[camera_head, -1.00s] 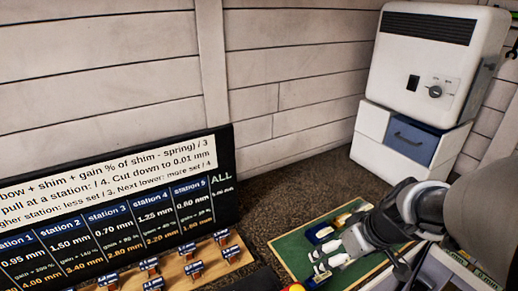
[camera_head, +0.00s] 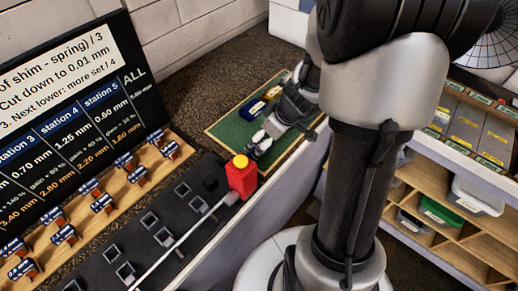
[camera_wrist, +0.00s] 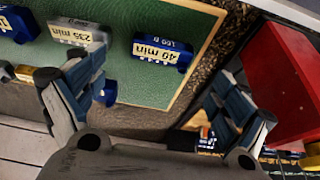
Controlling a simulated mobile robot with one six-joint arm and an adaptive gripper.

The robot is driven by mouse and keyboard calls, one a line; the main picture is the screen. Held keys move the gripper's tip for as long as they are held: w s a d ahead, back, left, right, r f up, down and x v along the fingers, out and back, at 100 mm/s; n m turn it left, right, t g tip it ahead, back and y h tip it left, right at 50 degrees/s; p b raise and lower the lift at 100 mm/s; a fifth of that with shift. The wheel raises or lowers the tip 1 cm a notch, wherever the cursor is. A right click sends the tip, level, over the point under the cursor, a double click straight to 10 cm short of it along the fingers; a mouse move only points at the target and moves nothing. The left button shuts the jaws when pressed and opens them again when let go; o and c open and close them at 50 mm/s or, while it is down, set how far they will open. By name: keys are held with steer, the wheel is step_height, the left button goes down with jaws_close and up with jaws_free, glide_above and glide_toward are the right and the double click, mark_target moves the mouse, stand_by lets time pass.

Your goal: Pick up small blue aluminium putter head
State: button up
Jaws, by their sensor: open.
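A small blue block with a yellow "40 min" label (camera_wrist: 162,48) lies on the green mat (camera_wrist: 135,15) in the wrist view. A grey block labelled "235 min" (camera_wrist: 80,32) lies left of it, and another blue block (camera_wrist: 15,25) is at the far left. I cannot tell for certain which is the small aluminium head. A blue piece (camera_wrist: 109,92) is partly hidden by my left finger. My gripper (camera_wrist: 150,85) is open, its fingers wide apart below the "40 min" block. In the head view my gripper (camera_head: 259,143) is low over the mat, near a blue block (camera_head: 257,108).
A red box (camera_wrist: 285,80) fills the wrist view's right side. In the head view a red container with a yellow cap (camera_head: 241,178) stands near the mat's front corner. A dark board with square sockets (camera_head: 150,222) lies left. Shelves with bins (camera_head: 440,212) stand right.

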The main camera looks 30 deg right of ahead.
steer(key=b+x, duration=0.2)
steer(key=x, duration=0.3)
steer(key=shift+s+f, duration=0.15)
steer(key=shift+f, duration=0.05)
steer(key=shift+c, duration=0.5)
steer(key=c, duration=1.1)
steer(key=shift+r, duration=0.1)
steer(key=shift+c, duration=0.2)
